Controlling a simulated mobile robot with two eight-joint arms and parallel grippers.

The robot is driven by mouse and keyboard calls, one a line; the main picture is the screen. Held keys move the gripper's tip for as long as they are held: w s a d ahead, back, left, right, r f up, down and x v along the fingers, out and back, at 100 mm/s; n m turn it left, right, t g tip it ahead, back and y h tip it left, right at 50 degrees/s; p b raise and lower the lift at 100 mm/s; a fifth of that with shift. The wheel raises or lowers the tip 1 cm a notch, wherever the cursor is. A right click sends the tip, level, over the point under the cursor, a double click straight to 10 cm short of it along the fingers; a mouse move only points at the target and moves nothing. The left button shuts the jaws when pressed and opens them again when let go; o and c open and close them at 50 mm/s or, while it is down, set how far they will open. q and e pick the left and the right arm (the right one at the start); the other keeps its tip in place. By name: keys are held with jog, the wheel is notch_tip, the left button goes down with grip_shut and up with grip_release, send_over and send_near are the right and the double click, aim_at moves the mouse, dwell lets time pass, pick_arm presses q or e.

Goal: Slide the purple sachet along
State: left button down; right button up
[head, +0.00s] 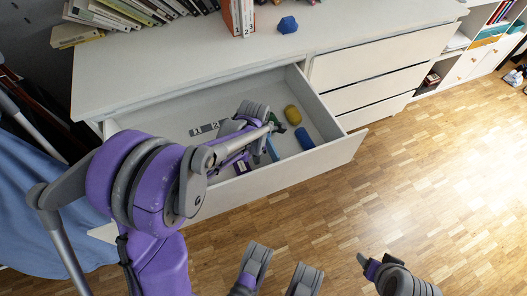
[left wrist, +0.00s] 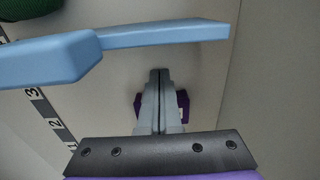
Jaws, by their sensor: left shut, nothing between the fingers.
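The purple sachet (head: 242,167) lies on the drawer floor near the front wall, partly covered by my left arm in the head view. In the left wrist view the sachet (left wrist: 183,106) shows on both sides of my left gripper's fingers, which hide its middle. My left gripper (left wrist: 160,73) is shut and empty, reaching down into the drawer over the sachet; I cannot tell whether it touches it. The open drawer (head: 335,153) holds these things.
A light blue object (left wrist: 150,37) lies just beyond the fingertips. The drawer also holds a number strip (head: 208,128), a yellow object (head: 292,115) and a blue object (head: 304,138). Books and a blue lump (head: 288,25) stand on the dresser top (head: 180,62).

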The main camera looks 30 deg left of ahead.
aim_at(221, 175)
pick_arm(q)
jog(key=shift+s+a, duration=0.4)
jog(key=shift+s, duration=0.05)
jog(key=s+a, duration=0.2)
jog(key=s, duration=0.1)
jog(key=s+a, duration=0.5)
jog(key=shift+s+a, duration=0.2)
jog(key=shift+s, duration=0.2)
jog(key=shift+w, duration=0.15)
